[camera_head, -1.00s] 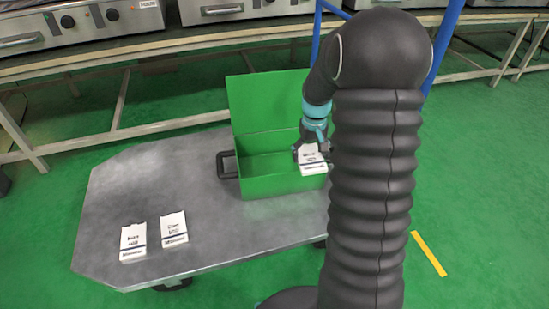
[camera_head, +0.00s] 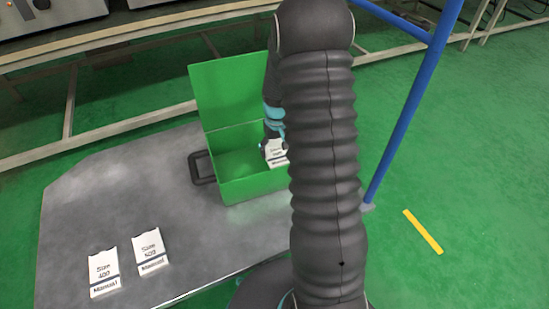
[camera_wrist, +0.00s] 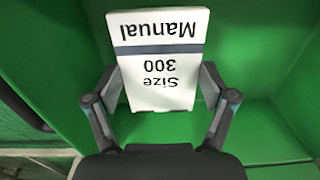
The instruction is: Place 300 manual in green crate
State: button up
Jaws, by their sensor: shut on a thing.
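The white 300 manual (camera_wrist: 158,60) with a dark stripe is between the fingers of my gripper (camera_wrist: 160,100) in the wrist view, its text upside down there. My gripper is shut on it. In the head view the manual (camera_head: 277,152) shows at the right part of the open green crate (camera_head: 255,187), at about the height of the front wall. My arm hides its right side. The crate's green walls fill the wrist view around the manual. I cannot tell whether the manual touches the crate. The crate's lid (camera_head: 230,92) stands open at the back.
Two other white manuals, size 400 (camera_head: 104,272) and size 500 (camera_head: 150,253), lie on the grey cart top (camera_head: 95,205) at the left. A black handle (camera_head: 202,167) sticks out on the crate's left side. A blue post (camera_head: 412,105) stands at the right.

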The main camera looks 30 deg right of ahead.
aim_at(276, 152)
jog(key=shift+f, duration=1.9)
jog(key=shift+f, duration=0.1)
jog(key=shift+f+b, duration=0.15)
jog(key=shift+b, duration=0.2)
jog(key=o, duration=1.2)
jog(key=shift+c, duration=0.2)
